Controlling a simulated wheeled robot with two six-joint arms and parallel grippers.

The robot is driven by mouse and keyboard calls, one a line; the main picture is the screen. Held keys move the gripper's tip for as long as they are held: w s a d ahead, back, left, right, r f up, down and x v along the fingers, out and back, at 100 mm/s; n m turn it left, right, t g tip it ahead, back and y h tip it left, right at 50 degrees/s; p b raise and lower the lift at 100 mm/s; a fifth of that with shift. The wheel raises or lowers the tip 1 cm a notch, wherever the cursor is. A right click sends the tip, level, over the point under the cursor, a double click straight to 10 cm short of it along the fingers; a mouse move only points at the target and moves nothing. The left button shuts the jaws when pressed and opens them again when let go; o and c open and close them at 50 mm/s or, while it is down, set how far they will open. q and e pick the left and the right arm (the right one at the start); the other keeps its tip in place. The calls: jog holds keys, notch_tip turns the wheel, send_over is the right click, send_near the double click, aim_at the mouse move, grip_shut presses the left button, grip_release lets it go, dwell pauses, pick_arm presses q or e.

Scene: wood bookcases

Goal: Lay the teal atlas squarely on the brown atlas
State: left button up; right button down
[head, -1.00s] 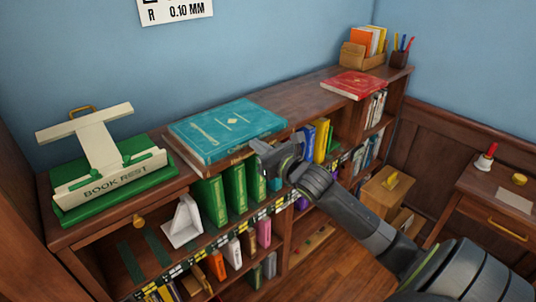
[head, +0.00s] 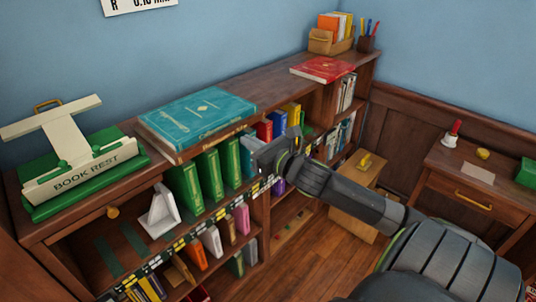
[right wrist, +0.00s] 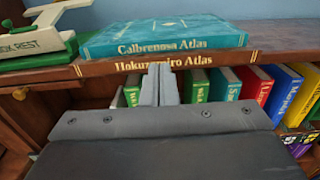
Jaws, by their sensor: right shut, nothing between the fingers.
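The teal atlas (head: 198,113) lies flat, cover up, on top of the brown atlas on the bookcase top. The brown atlas (head: 208,145) shows only as a thin front edge beneath it. In the right wrist view the teal spine (right wrist: 165,44) sits above the brown spine (right wrist: 190,61), the two nearly parallel; the brown reaches a little further right. The rest of the brown atlas is hidden. My right gripper (head: 252,156) is shut and empty, in front of and below the atlases; its fingers (right wrist: 160,85) also show in the right wrist view. My left gripper is out of view.
A green and cream book rest (head: 85,165) stands left of the atlases. A red book (head: 321,69) and an organizer (head: 330,42) are further right on the top. Clear top lies between the atlases and red book.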

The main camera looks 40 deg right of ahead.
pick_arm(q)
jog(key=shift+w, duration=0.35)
pick_arm(e)
jog(key=s, duration=0.6)
jog(key=shift+s+d+r, duration=0.15)
jog(key=shift+s, duration=0.2)
